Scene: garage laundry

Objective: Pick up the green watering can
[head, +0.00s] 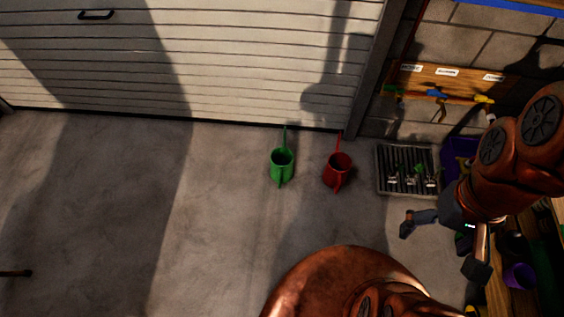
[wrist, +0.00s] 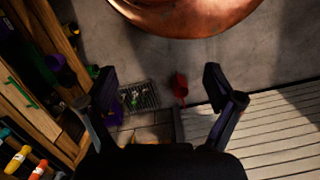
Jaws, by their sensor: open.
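The green watering can (head: 282,172) stands on the concrete floor near the garage door, in the middle of the head view. Its spout points to the door and its handle faces my side. A red watering can (head: 338,172) stands close to its right; the red can also shows between my fingers in the wrist view (wrist: 181,88). My gripper (head: 441,249) is open and empty, above the floor at the right, well apart from both cans. I cannot make out the green can in the wrist view.
A dark metal grate (head: 408,168) with small plants lies right of the cans. A purple bin (head: 457,156) and shelving stand along the right wall. The white slatted garage door (head: 240,75) closes off the back.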

